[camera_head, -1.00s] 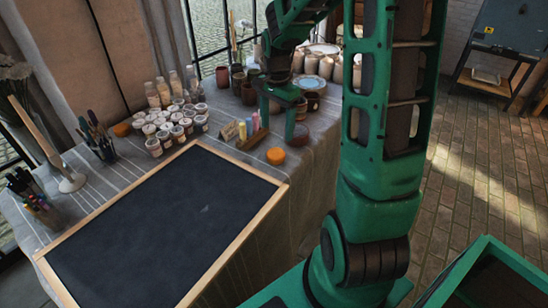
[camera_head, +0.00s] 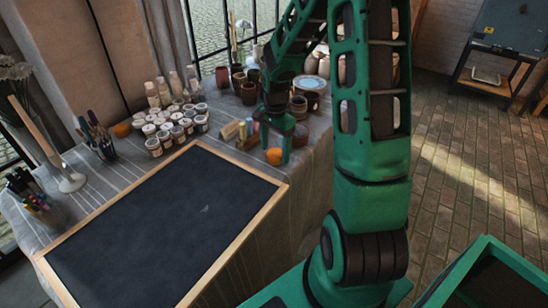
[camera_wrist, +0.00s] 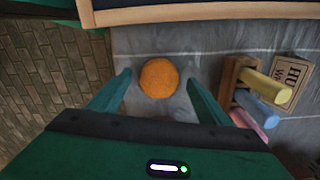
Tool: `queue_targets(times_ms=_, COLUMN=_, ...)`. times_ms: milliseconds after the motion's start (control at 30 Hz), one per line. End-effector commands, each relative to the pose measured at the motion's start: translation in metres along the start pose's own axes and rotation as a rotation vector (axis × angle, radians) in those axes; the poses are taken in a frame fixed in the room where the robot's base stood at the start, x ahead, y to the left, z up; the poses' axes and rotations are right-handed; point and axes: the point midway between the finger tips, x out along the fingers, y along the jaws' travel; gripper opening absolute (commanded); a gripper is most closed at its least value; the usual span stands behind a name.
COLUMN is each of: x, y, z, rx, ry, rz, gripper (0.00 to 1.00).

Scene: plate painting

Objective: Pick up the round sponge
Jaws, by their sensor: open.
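The round sponge (camera_head: 274,156) is orange and lies on the grey cloth of the table, just past the right corner of the framed blackboard. In the wrist view the sponge (camera_wrist: 158,78) is whole and in plain sight, a little beyond the fingertips and between their lines. My gripper (camera_head: 275,146) is above it, pointing down, and partly covers it in the head view. In the wrist view my gripper (camera_wrist: 158,85) is open, one finger to each side of the sponge, with nothing held. I cannot tell the exact height of the fingertips above the cloth.
The blackboard's wooden frame (camera_wrist: 200,13) borders the sponge's area. Several paint jars (camera_head: 172,128) and brown pots (camera_head: 299,107) stand nearby.

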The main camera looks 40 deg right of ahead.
Motion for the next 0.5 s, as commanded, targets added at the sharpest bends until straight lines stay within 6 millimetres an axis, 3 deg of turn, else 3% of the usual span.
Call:
queue_targets(times_ms=333, x=0.0068, y=0.0002, z=0.0, rx=0.0, ry=0.001, rz=0.0, gripper=0.69)
queue_targets(times_ms=500, x=0.0067, y=0.0001, z=0.0, rx=0.0, ry=0.0, rz=0.0, gripper=0.28)
